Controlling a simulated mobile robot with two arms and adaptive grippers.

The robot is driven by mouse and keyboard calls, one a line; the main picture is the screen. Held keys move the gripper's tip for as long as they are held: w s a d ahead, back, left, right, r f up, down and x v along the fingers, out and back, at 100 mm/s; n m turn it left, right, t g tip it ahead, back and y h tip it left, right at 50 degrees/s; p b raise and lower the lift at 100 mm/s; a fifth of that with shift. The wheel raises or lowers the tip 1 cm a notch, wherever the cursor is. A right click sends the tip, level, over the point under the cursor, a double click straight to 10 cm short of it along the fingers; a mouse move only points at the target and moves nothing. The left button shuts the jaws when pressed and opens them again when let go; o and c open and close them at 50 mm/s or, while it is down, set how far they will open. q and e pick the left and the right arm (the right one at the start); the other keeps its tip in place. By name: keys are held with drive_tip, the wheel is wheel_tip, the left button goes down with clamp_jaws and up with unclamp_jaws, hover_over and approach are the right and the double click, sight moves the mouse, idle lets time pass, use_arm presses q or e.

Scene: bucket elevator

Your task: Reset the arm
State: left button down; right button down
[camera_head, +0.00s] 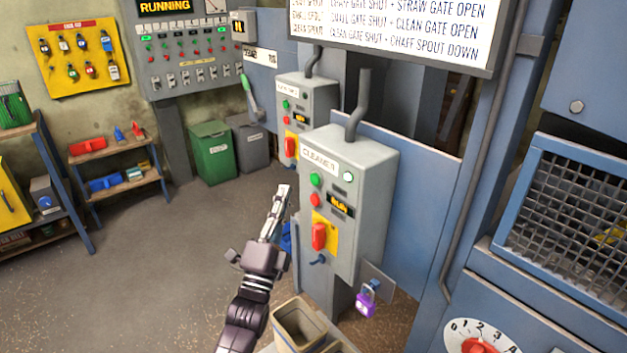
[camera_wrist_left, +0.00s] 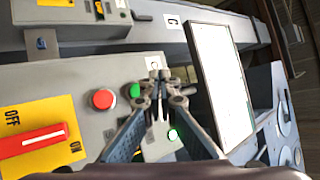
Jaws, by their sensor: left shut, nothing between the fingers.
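My left arm comes in from the bottom of the head view. My left gripper (camera_head: 283,192) points up, in front of and to the left of the grey CLEANER control box (camera_head: 365,165). In the left wrist view the left gripper (camera_wrist_left: 159,78) has its fingertips together, with nothing between them. Behind it are a red button (camera_wrist_left: 103,99), a green button (camera_wrist_left: 134,91) and a red switch handle (camera_wrist_left: 30,142) on a yellow OFF/ON plate (camera_wrist_left: 62,113). In the head view the red handle (camera_head: 319,237) stands upright on its plate. My right gripper is not in view.
A purple padlock (camera_head: 366,304) hangs at the box's lower right. An open tan bin (camera_head: 298,325) stands below the box. A second grey control box (camera_head: 305,100) is behind. A blue machine with a wire-mesh guard (camera_head: 575,205) fills the right. The floor (camera_head: 170,240) at left is clear.

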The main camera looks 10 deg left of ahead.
use_arm(q)
drive_tip(key=shift+f, duration=0.1)
drive_tip(key=s+d+f+n+g+b, duration=0.1)
drive_tip(key=s+f+n+g, duration=0.15)
drive_tip(key=f, duration=0.95)
drive_tip(key=s+f+n+g, duration=0.1)
drive_tip(key=f+g, duration=0.2)
drive_tip(key=f, duration=0.9)
drive_tip(key=s+d+f+n+g+b, duration=0.1)
drive_tip(key=s+f+n+g, duration=0.15)
drive_tip(key=f, duration=0.95)
drive_tip(key=s+f+n+g, duration=0.2)
drive_tip(key=s+f+g, duration=0.1)
drive_tip(key=s+f, duration=0.55)
drive_tip(key=s+f+n+g, duration=0.1)
drive_tip(key=s+f+g, duration=0.3)
drive_tip(key=f, duration=0.8)
drive_tip(key=s+a+f+n+g, duration=0.1)
drive_tip(key=s+f, duration=0.5)
drive_tip(key=s, duration=0.7)
drive_tip(key=s+a+f+n+g+y+b, duration=0.1)
drive_tip(key=s+f, duration=0.5)
drive_tip(key=s, duration=0.7)
drive_tip(key=s+a+f+n+g, duration=0.2)
drive_tip(key=s+f+n+g, duration=0.2)
drive_tip(key=s, duration=1)
wheel_tip(320, 180, down, 3)
drive_tip(key=shift+a+r+g+y+b, duration=0.2)
drive_tip(key=shift+a+g+y+b, duration=0.2)
drive_tip(key=shift+g, duration=0.8)
